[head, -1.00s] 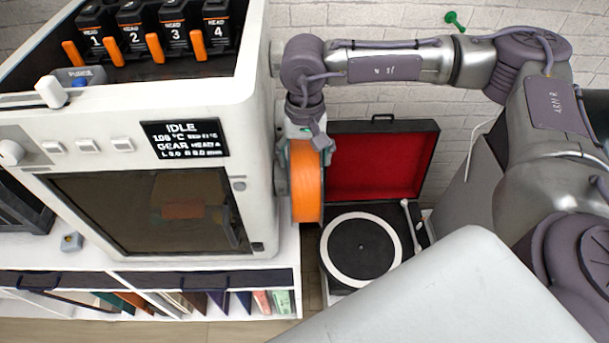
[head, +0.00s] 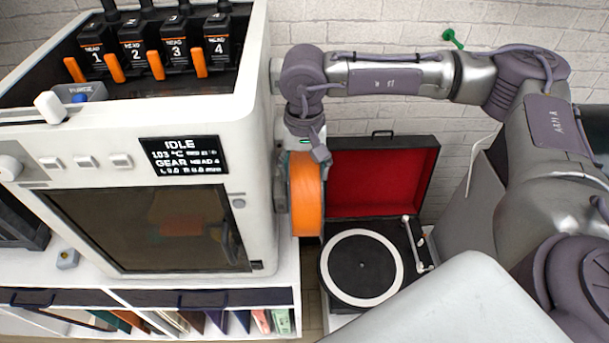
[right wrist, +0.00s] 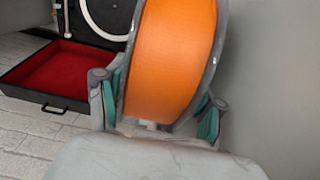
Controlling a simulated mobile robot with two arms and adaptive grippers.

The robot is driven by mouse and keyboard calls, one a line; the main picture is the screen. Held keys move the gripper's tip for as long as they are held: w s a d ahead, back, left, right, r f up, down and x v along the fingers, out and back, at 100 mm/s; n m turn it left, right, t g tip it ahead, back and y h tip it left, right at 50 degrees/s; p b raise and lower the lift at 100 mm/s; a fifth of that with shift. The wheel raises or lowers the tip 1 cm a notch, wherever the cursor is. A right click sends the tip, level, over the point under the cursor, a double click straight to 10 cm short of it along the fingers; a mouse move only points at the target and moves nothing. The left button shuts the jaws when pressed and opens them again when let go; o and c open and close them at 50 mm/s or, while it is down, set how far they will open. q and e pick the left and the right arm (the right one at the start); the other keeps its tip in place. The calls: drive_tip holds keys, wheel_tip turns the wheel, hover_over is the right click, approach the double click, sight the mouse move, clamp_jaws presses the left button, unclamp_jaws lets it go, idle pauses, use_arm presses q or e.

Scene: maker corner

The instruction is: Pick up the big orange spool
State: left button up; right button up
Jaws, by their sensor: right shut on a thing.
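The big orange spool (head: 306,195) has orange filament between dark rims. It is upright, edge toward me, close beside the right wall of the white printer in the head view. My right gripper (head: 304,148) comes down on it from above and is shut on it. In the right wrist view the spool (right wrist: 172,60) fills the space between the teal-padded fingers of the gripper (right wrist: 160,108). A grey part on the printer's side (head: 281,188) is right behind the spool; I cannot tell whether they touch. My left gripper is not in view.
The white printer (head: 255,120) stands on a white shelf unit (head: 290,280) at the left. An open record player (head: 362,266) with a red-lined lid (head: 370,180) lies just right of the spool. A brick wall (head: 370,20) closes the back.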

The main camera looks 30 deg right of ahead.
drive_tip(key=shift+d+r, duration=0.15)
drive_tip(key=shift+r, duration=0.1)
drive_tip(key=s+d+b, duration=0.2)
drive_tip(key=s+d, duration=0.2)
drive_tip(key=d, duration=0.4)
drive_tip(key=s+d+b, duration=0.3)
drive_tip(key=s+d, duration=0.1)
drive_tip(key=d, duration=0.4)
drive_tip(key=shift+a, duration=0.1)
